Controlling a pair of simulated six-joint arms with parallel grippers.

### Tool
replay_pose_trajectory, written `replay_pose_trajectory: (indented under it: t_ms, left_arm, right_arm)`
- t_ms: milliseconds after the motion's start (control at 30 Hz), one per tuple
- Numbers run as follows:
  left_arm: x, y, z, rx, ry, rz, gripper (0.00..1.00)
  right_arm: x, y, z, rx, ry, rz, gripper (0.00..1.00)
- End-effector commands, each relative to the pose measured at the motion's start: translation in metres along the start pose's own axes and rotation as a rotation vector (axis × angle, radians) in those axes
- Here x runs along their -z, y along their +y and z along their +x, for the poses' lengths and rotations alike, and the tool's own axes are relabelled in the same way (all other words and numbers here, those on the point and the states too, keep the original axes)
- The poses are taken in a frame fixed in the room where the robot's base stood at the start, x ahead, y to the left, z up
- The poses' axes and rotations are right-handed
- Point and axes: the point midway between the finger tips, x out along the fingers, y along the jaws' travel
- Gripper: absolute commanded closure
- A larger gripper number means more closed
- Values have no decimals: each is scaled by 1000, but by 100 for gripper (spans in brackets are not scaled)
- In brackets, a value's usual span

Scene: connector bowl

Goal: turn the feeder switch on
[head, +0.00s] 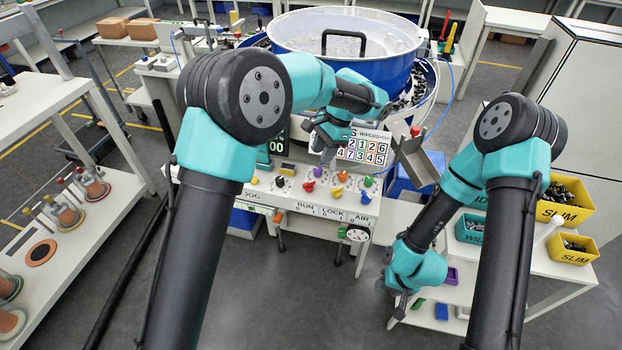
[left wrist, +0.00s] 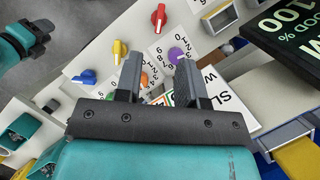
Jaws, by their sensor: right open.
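The switch panel (head: 300,196) has a row of coloured knobs and front-edge labels including JOG, RUN, LOCK and AIR. A red knob (head: 309,186), a yellow knob (head: 337,191) and a blue knob (head: 365,197) stand along its front. I cannot read which one is the feeder switch. My left gripper (head: 325,152) is above the back of the panel. In the left wrist view its fingers (left wrist: 160,80) are apart with nothing held; a purple knob (left wrist: 176,55) and an orange knob (left wrist: 144,80) show beyond them. My right gripper (head: 398,310) is open, low beside the right-hand cart.
A blue bowl feeder (head: 385,68) stands behind the panel, with a number card (head: 366,148) and a metal chute (head: 418,160) nearby. Yellow SLIM bins (head: 570,248) sit on the white cart at right. A bench with spools (head: 62,215) stands at left.

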Motion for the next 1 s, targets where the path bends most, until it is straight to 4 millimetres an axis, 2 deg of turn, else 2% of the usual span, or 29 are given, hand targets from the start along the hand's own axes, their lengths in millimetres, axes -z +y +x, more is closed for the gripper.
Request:
replay_pose_trajectory:
  t_ms: [300,533,700,1000]
  left_arm:
    - [0,0,56,-2,-3,1,64]
    - [0,0,90,-1,-2,1,64]
    - [0,0,101,-1,-1,1,64]
    - [0,0,102,-1,0,1,64]
  right_arm:
    - [0,0,0,0,0,0,57]
    - [0,0,0,0,0,0,57]
    - [0,0,0,0,0,0,57]
    - [0,0,0,0,0,0,57]
